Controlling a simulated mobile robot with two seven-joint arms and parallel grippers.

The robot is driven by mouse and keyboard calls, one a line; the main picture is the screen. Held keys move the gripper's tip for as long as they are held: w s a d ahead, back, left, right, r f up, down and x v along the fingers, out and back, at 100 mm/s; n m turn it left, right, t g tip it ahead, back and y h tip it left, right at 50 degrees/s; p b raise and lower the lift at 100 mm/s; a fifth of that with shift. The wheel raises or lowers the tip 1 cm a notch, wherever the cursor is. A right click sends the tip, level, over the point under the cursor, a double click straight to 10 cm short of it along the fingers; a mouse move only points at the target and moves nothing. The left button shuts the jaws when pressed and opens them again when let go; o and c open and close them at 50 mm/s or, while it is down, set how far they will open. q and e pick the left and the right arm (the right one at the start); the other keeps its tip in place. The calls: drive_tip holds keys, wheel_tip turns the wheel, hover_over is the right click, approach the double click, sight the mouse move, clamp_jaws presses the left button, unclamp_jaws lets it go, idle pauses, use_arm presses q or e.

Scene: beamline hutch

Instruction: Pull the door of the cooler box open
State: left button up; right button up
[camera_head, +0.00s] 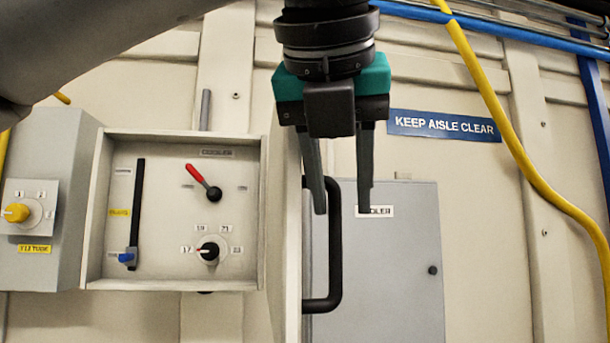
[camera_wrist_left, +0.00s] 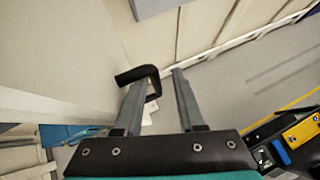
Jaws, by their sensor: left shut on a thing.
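The cooler box (camera_head: 272,140) is a beige wall box with its front open, showing a control panel inside. Its door (camera_head: 291,230) stands swung out at the box's right side, seen nearly edge-on. A black bar handle (camera_head: 334,250) sits on the door's right face; it also shows in the wrist view (camera_wrist_left: 138,74). My left gripper (camera_head: 342,210) comes down from above, shut on the handle, with its fingers around the upper part of the bar. The fingers (camera_wrist_left: 157,85) hide part of the handle. My right gripper is not in view.
Inside the box are a red-tipped lever (camera_head: 204,182), a slider (camera_head: 127,257) and a black dial (camera_head: 208,251). A grey box with a yellow knob (camera_head: 17,213) stands left. A grey cabinet (camera_head: 410,260) with a partly hidden label is behind the gripper. A yellow pipe (camera_head: 500,115) runs right.

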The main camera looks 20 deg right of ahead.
use_arm(q)
wheel_tip(320, 180, up, 18)
drive_tip(key=w+a+n+t+h, duration=0.1)
drive_tip(key=w+t+h, duration=0.1)
drive_tip(key=t, duration=0.6)
drive_tip(key=shift+w+a+f+h, duration=0.2)
drive_tip(key=shift+w+h, duration=0.15)
drive_tip(key=shift+h, duration=0.05)
wheel_tip(320, 180, down, 17)
drive_tip(key=s+d+m+g+y, duration=0.1)
drive_tip(key=s+g+y, duration=0.2)
drive_tip(key=g, duration=0.5)
drive_tip(key=s+d, duration=0.4)
drive_tip(key=s, duration=0.4)
drive_tip(key=s+d, duration=0.4)
drive_tip(key=s, duration=0.4)
drive_tip(key=shift+s+f, duration=0.25)
drive_tip(key=shift+s, duration=0.1)
drive_tip(key=shift+o, duration=0.2)
drive_tip(key=shift+o, duration=1.2)
